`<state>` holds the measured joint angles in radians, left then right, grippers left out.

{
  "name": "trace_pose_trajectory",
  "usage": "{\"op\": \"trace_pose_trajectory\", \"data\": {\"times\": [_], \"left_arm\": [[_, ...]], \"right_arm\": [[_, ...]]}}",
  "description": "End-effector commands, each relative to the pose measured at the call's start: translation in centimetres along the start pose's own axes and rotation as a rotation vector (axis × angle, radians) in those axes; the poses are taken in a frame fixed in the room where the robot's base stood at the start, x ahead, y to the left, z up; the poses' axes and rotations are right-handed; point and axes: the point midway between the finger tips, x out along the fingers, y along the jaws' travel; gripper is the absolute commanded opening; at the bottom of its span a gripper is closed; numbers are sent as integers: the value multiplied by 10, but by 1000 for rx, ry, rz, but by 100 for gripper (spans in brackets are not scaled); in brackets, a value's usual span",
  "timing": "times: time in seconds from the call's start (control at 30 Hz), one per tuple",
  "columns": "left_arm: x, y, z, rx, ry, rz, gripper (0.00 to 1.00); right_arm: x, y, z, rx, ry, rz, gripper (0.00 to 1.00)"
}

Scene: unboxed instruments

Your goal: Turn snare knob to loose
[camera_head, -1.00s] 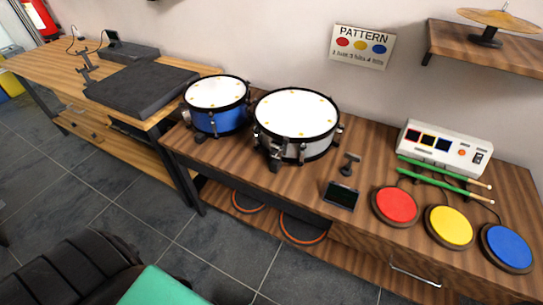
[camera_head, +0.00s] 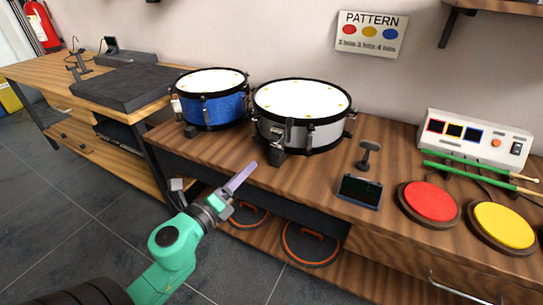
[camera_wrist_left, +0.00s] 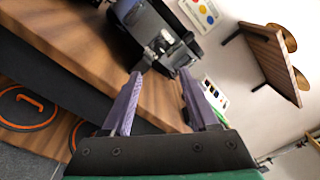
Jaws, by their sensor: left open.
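The white snare drum (camera_head: 312,137) with a black rim stands on the wooden bench. A silver bracket-like part (camera_head: 277,136), perhaps the snare knob's mount, sits on its front left side; the knob itself is too small to make out. In the left wrist view the drum's metal fittings (camera_wrist_left: 161,44) show beyond the fingertips. My left gripper (camera_head: 245,176) is in front of the bench edge, below and left of the drum, apart from it. In the left wrist view its purple fingers (camera_wrist_left: 158,84) are spread and empty. My right gripper is out of view.
A blue drum (camera_head: 211,106) stands left of the white one. A small dark screen (camera_head: 359,191) and a small stand (camera_head: 368,155) are to the right. Red (camera_head: 430,201) and yellow (camera_head: 504,224) pads, green sticks (camera_head: 478,168) and a white console (camera_head: 474,139) lie farther right.

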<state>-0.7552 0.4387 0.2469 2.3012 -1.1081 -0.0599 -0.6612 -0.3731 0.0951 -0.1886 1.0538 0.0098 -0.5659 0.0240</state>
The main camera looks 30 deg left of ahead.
Motion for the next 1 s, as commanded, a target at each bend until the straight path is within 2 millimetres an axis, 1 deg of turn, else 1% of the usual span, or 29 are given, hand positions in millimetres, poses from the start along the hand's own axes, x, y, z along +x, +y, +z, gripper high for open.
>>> {"op": "trace_pose_trajectory", "data": {"times": [0.03,0.13,0.4,0.5,0.6,0.73,0.97,1.0], "left_arm": [[6,-4,3,-1,0,-3,60],[26,-6,5,2,0,-3,60],[89,-4,5,-3,-4,0,60],[110,-3,5,-5,-4,0,60],[127,-1,4,-8,-4,2,60],[139,-1,3,-8,-3,3,60],[141,0,2,-8,-1,4,60],[141,0,2,-8,-1,4,56]], "right_arm": [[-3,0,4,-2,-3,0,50],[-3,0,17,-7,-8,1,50],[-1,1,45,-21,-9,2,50],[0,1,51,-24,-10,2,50],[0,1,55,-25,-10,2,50],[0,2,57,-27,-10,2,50],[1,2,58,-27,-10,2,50],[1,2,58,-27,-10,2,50]]}}
